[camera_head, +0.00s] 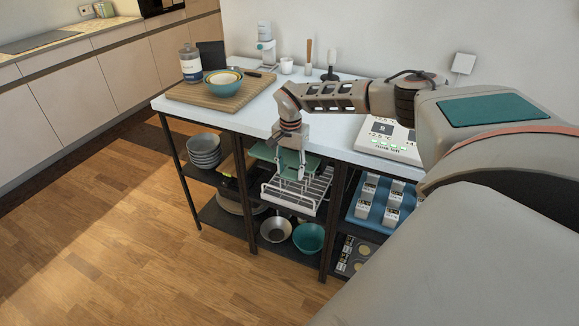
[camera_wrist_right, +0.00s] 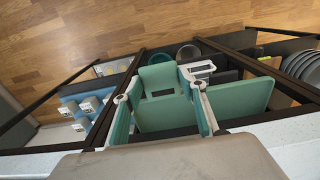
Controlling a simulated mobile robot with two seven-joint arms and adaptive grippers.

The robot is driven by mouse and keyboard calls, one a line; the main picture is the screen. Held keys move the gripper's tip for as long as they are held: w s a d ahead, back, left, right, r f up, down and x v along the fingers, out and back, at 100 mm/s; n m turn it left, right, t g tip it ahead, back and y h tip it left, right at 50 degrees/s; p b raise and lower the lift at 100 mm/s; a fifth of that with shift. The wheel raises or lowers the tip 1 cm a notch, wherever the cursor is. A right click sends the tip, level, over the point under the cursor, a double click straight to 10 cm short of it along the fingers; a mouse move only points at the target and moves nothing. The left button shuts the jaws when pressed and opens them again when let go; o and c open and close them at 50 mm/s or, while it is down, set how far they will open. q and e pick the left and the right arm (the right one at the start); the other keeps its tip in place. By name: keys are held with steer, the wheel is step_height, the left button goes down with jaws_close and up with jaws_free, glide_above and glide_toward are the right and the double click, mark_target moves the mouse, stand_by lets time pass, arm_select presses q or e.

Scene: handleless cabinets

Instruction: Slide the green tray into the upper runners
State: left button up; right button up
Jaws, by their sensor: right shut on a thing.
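The green tray (camera_head: 268,153) is at the upper level of the shelf unit's middle bay, just under the white worktop, in the head view. It also shows in the wrist view (camera_wrist_right: 240,101) between and beyond my fingers. My right gripper (camera_head: 291,174) reaches down over the worktop's front edge and is shut on the tray; its two fingers show in the wrist view (camera_wrist_right: 160,90). The upper runners cannot be made out, and how far the tray sits in them cannot be told. My left gripper is not in view.
A white wire rack (camera_head: 300,192) sticks out just below the tray. Dark posts (camera_head: 333,215) flank the bay. Bowls (camera_head: 309,238) stand on the low shelf. Stacked grey bowls (camera_head: 204,150) are to the left, a blue tray (camera_head: 366,207) to the right. The floor in front is clear.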

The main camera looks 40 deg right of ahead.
mark_target(298, 164)
steer(key=shift+w+d+b, duration=0.2)
steer(key=shift+w+d, duration=0.15)
steer(key=shift+d, duration=0.4)
steer(key=shift+w+d+b, duration=0.15)
steer(key=shift+w+d, duration=0.15)
steer(key=shift+d, duration=0.45)
steer(key=shift+w+d+b, duration=0.25)
steer(key=shift+d, duration=0.35)
steer(key=shift+w+d+b, duration=0.2)
steer(key=shift+d+b, duration=0.05)
steer(key=shift+d, duration=0.35)
steer(key=o, duration=1.2)
steer(key=shift+c, duration=0.2)
steer(key=shift+d, duration=0.1)
step_height(298, 164, up, 12)
steer(key=shift+a, duration=0.2)
